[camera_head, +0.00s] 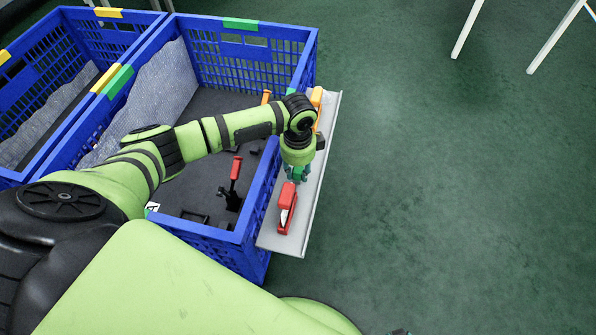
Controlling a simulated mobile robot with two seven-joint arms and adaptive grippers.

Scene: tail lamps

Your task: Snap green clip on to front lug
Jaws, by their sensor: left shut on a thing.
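My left gripper (296,178) points down over the grey shelf on the right side of the blue crate. It is shut on a small green piece, which looks like the green clip (298,171) and is mostly hidden by the fingers. A red and white tail lamp (287,206) lies on the shelf just below the gripper in the picture. I cannot tell whether the clip touches the lamp, and no front lug can be made out. A dark sliver at the bottom edge may be my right gripper (400,332).
The blue crate (262,190) holds a black fixture with a red handle (236,168). An orange part (317,97) is at the far end of the grey shelf (318,160). Another blue crate (40,40) stands at left.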

